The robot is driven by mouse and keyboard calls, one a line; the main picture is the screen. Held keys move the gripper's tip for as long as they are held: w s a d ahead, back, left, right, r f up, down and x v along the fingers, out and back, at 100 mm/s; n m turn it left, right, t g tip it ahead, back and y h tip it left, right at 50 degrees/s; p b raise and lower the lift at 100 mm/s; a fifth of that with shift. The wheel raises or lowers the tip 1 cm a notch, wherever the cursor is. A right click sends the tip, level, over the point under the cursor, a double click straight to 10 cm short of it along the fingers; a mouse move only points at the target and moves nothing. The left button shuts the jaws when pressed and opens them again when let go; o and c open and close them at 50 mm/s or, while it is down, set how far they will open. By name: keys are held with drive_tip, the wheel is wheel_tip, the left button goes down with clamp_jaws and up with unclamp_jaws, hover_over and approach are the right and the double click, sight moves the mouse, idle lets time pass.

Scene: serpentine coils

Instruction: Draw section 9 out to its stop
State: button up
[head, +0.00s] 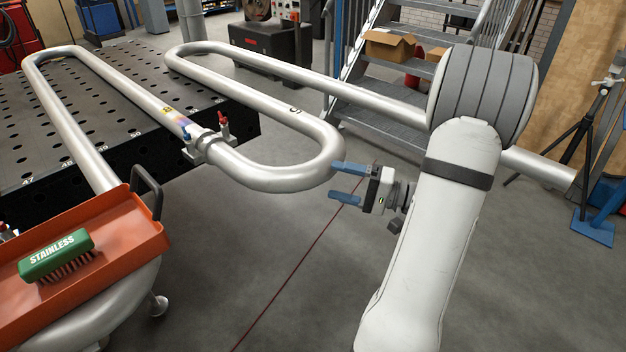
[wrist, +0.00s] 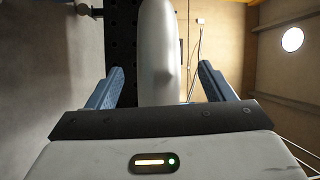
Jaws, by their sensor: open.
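A serpentine coil of shiny steel pipe runs from the left to the right of the head view. Its near U-bend (head: 290,178) curves in the middle, with a dark character on the tube above it that I cannot read surely. My gripper (head: 336,181) is open, its two blue fingers just right of this bend and pointing at it. In the wrist view, grey pipe (wrist: 158,60) shows between the open fingers (wrist: 160,85), with a gap on each side. I cannot tell whether the fingertips reach around it. No label 9 is clearly readable.
A clamp with red and blue handles (head: 205,142) sits on the pipe by the perforated table (head: 115,100). An orange tray (head: 130,240) holds a green brush (head: 56,256) at lower left. Stairs (head: 395,120) stand behind. The floor (head: 270,290) below the bend is clear.

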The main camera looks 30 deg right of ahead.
sight(319, 171)
drive_tip(key=shift+m+t+h, duration=0.3)
drive_tip(key=shift+t, duration=0.4)
drive_tip(key=w+a, duration=0.1)
drive_tip(key=w, duration=0.1)
drive_tip(key=w+a, duration=0.2)
drive_tip(key=w, duration=0.1)
drive_tip(key=shift+w+r, duration=0.15)
drive_tip(key=shift+w, duration=0.2)
drive_tip(key=shift+c, duration=0.5)
clamp_jaws()
